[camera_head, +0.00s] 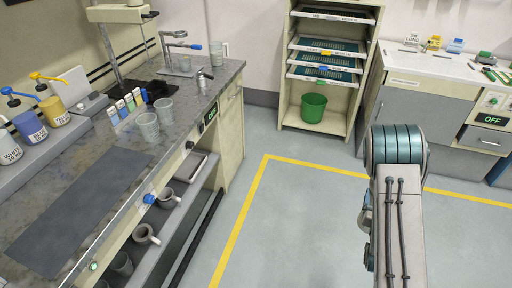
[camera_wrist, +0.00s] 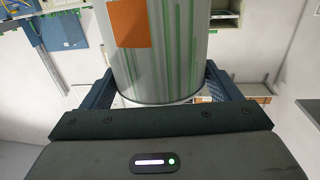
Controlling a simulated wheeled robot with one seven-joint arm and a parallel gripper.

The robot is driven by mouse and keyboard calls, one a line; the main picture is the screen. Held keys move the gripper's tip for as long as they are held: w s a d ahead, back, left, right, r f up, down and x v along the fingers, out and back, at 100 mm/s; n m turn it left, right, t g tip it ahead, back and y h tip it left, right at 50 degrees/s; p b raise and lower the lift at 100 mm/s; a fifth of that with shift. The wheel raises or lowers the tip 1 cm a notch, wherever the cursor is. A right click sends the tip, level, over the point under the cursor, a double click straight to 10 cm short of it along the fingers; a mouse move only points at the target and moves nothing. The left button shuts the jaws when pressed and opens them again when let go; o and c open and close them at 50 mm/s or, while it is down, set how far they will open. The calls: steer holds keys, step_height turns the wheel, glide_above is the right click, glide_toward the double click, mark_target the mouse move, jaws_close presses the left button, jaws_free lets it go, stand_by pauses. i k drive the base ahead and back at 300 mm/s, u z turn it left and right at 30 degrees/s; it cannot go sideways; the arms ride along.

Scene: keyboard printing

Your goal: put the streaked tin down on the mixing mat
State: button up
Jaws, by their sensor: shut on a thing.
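The streaked tin (camera_wrist: 178,60) is in the wrist view, a grey cylinder with green vertical streaks and an orange square on its side. My gripper (camera_wrist: 155,90) is shut on it, with a dark blue finger on each side. The tin's far end is cut off by the frame's top edge. In the head view my arm shows at the right, but the gripper and tin are not visible there. A flat dark grey mat (camera_head: 75,205), which looks like the mixing mat, lies bare on the left counter.
Pump bottles (camera_head: 30,127) stand along the counter's back left, with small bottles and clear cups (camera_head: 148,126) beyond the mat. Mugs (camera_head: 146,235) sit on a shelf below. A rack (camera_head: 326,65) with a green bucket (camera_head: 313,107) stands behind. The middle floor is clear.

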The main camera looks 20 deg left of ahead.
mark_target(113, 171)
steer(key=z, duration=0.5)
steer(key=k, duration=1.3)
steer(key=u, duration=1.45)
steer(key=i, duration=0.35)
steer(key=u, duration=0.05)
